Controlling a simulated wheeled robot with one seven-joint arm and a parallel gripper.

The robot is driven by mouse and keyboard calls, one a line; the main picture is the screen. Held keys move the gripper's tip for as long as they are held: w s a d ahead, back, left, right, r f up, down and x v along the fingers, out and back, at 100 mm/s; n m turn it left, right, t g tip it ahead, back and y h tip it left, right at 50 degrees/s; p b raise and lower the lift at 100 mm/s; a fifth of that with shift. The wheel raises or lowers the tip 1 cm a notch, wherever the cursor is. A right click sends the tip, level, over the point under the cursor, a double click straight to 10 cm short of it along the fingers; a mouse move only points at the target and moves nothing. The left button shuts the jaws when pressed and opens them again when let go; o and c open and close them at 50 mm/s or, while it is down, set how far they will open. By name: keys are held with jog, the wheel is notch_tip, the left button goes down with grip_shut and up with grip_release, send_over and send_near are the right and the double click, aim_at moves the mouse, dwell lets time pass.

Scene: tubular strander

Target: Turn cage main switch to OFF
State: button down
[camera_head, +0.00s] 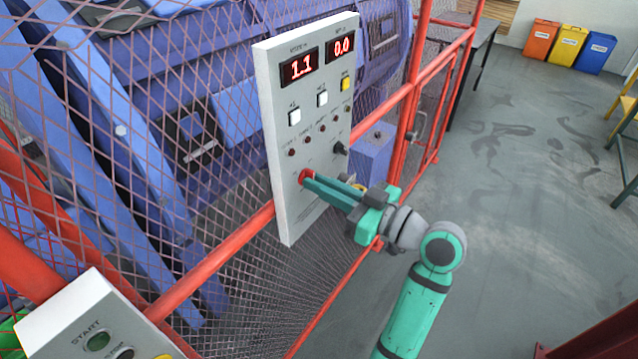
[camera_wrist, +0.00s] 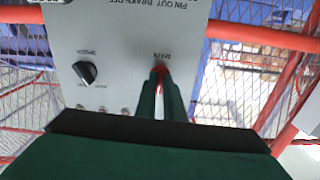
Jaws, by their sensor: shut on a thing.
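The grey-white cage control panel (camera_head: 291,208) hangs on the red fence rail. Its red main switch knob (camera_head: 304,176) is low on the left of the panel face. In the wrist view the red knob (camera_wrist: 160,68) shows by a "MAIN" label, which appears upside down. My green gripper (camera_head: 309,180) has its fingertips at the panel, shut on the red knob. The fingers (camera_wrist: 160,84) hide most of the knob, so I cannot tell its exact angle. A black rotary knob (camera_head: 339,148) sits up and to the right of it, clear of my fingers.
The panel has red displays reading 1.1 and 0.0, white buttons and a yellow button (camera_head: 345,83). Red fence rails and mesh stand behind it. A START box (camera_head: 60,325) is at lower left. Grey floor (camera_head: 520,190) is open to the right.

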jog(key=shift+w+d+n, duration=0.1)
jog(key=shift+n, duration=2.25)
jog(key=shift+w+d+n, duration=0.1)
jog(key=shift+n, duration=2.25)
jog(key=c, duration=1.9)
grip_release()
jog(key=shift+o, duration=0.2)
jog(key=shift+s+a, duration=0.1)
jog(key=v, duration=1)
jog(key=shift+s+d, duration=0.25)
jog(key=shift+d, duration=0.05)
